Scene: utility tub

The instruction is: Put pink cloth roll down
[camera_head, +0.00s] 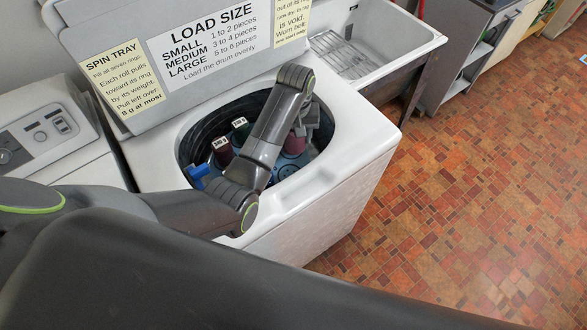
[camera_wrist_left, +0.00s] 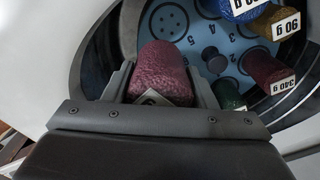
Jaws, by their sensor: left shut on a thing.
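The pink cloth roll (camera_wrist_left: 158,72) is held upright between the fingers of my left gripper (camera_wrist_left: 160,88) in the left wrist view, with a white tag partly hidden at its near end. In the head view the left gripper (camera_head: 303,124) reaches down into the open washer tub, and a reddish part of the roll (camera_head: 294,146) shows below it. The blue spin tray (camera_wrist_left: 205,42) with numbered rings and holes lies under the roll. I cannot tell whether the roll touches the tray. My right gripper is not in view.
Other tagged rolls stand in the tub: dark red (camera_wrist_left: 262,66), green (camera_wrist_left: 228,94), blue (camera_wrist_left: 240,12) and yellow (camera_wrist_left: 272,22). The white tub rim (camera_head: 345,150) surrounds them. The raised lid (camera_head: 130,50) stands behind; a sink (camera_head: 385,40) is to the right.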

